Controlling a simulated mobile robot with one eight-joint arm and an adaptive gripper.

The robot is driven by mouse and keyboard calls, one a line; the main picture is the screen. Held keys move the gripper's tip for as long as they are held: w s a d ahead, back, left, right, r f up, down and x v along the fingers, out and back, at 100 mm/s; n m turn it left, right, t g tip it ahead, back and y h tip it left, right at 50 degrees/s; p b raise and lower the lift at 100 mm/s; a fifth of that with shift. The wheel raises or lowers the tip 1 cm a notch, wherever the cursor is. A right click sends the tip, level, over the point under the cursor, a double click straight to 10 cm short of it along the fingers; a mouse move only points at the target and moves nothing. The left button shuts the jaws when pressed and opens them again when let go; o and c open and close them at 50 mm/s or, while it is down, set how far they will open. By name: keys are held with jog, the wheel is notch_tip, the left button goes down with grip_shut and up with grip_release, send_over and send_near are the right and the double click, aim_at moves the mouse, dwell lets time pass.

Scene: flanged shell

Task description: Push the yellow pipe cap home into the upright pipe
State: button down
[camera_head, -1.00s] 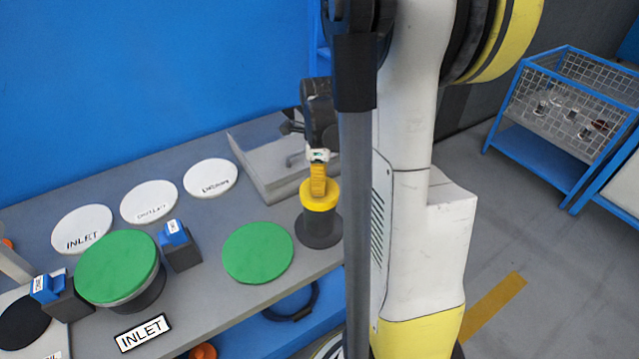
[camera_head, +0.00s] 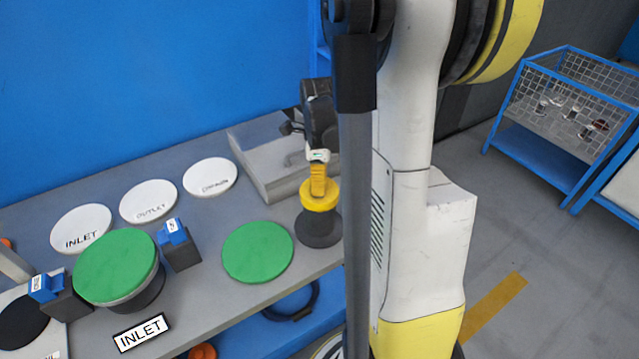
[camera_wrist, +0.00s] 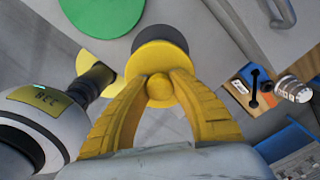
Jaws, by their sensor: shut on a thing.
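The yellow pipe cap (camera_head: 319,197) sits at the top of the dark upright pipe (camera_head: 318,231) near the bench's right end. In the wrist view the cap (camera_wrist: 153,57) is a yellow disc with a round knob, and the dark pipe (camera_wrist: 162,35) shows beyond it. My gripper (camera_head: 318,178) is above the cap. In the wrist view its yellow fingers (camera_wrist: 159,86) are shut on the knob from both sides. The cap looks about upright. Whether a gap remains between its flange and the pipe rim cannot be told. The pipe's inside is hidden.
A green disc (camera_head: 258,252) lies left of the pipe. A grey metal block (camera_head: 275,160) stands close behind. White labelled discs (camera_head: 149,201), a green-topped flanged part (camera_head: 117,266) and blue-and-black blocks (camera_head: 178,246) are farther left. My arm column hides the area right of the pipe.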

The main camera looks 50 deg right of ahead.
jog(key=shift+f+b, duration=1.2)
jog(key=shift+f, duration=0.35)
jog(key=c, duration=1.2)
grip_release()
jog(key=shift+o, duration=0.2)
notch_tip(320, 180, up, 12)
jog(key=shift+r, duration=0.1)
jog(key=shift+a, duration=0.1)
jog(key=s+a+n+t, duration=0.2)
jog(key=a+n+t, duration=0.1)
jog(key=a+n, duration=0.9)
jog(key=s+a+r+n+t, duration=0.1)
jog(key=s+a+n+t, duration=0.2)
jog(key=a+n, duration=1)
jog(key=n+t, duration=0.1)
jog(key=n, duration=0.2)
jog(key=shift+s+a+r, duration=0.15)
jog(key=shift+s, duration=0.1)
